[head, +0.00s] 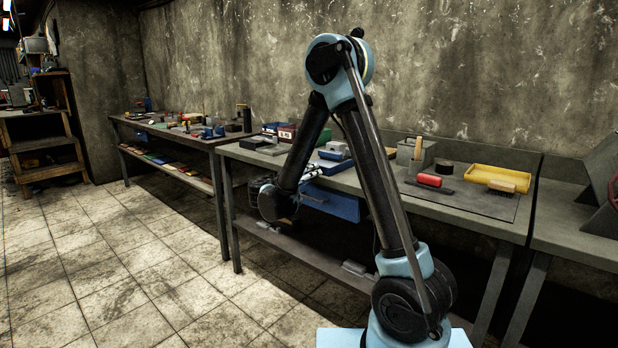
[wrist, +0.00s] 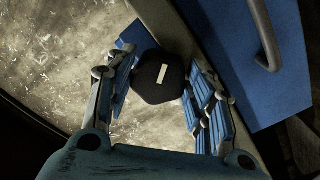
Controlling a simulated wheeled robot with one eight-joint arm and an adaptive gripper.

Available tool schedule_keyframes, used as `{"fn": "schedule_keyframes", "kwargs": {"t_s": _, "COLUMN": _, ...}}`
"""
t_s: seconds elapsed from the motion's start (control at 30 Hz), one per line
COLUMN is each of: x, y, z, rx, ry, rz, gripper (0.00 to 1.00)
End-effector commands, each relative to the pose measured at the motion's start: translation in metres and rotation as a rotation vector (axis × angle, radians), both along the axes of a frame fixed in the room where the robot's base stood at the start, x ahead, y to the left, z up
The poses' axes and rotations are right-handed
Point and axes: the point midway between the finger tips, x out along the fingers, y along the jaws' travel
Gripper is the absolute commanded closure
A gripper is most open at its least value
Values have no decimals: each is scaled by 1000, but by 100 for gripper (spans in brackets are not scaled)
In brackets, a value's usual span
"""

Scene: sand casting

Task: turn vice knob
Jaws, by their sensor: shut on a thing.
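The vice knob (wrist: 150,86) shows in the wrist view as a dark, rounded, many-sided knob with a short pale mark on its face. It sits between the blue-padded fingers of my gripper (wrist: 161,68), one on its left and one on its right. My gripper is shut on the knob. In the head view my arm comes down at the front edge of the workbench (head: 470,212), and my own links cover part of that area. The knob cannot be made out there.
A blue drawer (head: 335,203) hangs under the bench close to my wrist; its front and handle show in the wrist view (wrist: 235,60). A red cylinder (head: 429,180), a yellow tray (head: 484,178) and a brush (head: 495,187) lie on the bench. The tiled floor (head: 120,270) at left is clear.

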Motion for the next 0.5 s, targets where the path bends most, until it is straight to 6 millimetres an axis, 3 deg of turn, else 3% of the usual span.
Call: {"fn": "schedule_keyframes", "kwargs": {"t_s": 0.5, "x": 1, "y": 2, "z": -2, "rx": 137, "ry": -100, "rz": 2, "gripper": 75}}
